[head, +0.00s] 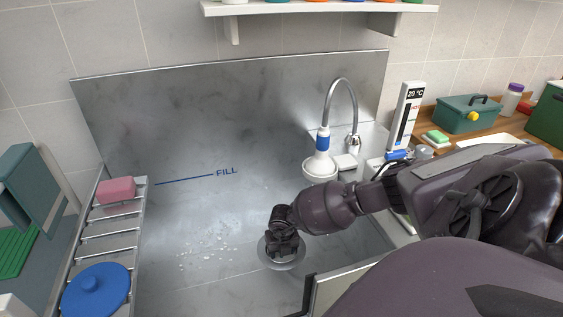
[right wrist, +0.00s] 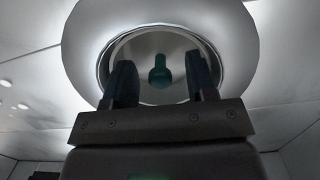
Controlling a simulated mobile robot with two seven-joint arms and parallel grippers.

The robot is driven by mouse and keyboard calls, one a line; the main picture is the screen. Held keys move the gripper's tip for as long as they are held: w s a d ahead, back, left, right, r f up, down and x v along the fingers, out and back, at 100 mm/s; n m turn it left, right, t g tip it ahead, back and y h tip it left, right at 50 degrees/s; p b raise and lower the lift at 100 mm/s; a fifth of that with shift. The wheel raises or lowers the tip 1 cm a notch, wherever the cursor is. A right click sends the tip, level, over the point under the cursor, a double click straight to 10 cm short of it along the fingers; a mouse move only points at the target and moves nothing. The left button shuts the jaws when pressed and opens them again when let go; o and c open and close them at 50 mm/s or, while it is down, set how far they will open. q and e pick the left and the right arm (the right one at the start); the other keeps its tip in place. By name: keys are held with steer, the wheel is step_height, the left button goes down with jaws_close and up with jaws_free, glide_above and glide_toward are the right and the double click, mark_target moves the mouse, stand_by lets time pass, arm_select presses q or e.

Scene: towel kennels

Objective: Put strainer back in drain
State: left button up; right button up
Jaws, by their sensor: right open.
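The drain (head: 282,264) is a pale metal ring in the sink floor, and my right gripper (head: 281,250) is directly above it, hiding most of it in the head view. In the right wrist view the drain's wide pale flange (right wrist: 238,40) fills the top middle. Inside its ring is the strainer (right wrist: 160,76), showing a dark teal knob at the centre. My right gripper (right wrist: 160,88) has its fingers apart, one on each side of the knob, with visible gaps. I cannot tell how deep the strainer sits. My left gripper is not in view.
Water drops (head: 205,256) lie on the sink floor left of the drain. A rack (head: 104,228) at the left holds a pink sponge (head: 116,190) and a blue lid (head: 95,290). The sink's middle is clear.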

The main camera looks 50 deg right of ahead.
steer(key=shift+r, duration=0.1)
steer(key=r+p, duration=0.1)
steer(key=r, duration=0.2)
steer(key=r+p, duration=0.1)
steer(key=r, duration=0.2)
steer(key=s+r, duration=0.1)
steer(key=r, duration=0.2)
steer(key=shift+a+r+p, duration=0.2)
steer(key=shift+a+p, duration=0.1)
steer(key=shift+p, duration=0.1)
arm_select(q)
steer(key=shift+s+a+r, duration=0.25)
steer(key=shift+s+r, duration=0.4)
arm_select(e)
steer(key=shift+r, duration=0.55)
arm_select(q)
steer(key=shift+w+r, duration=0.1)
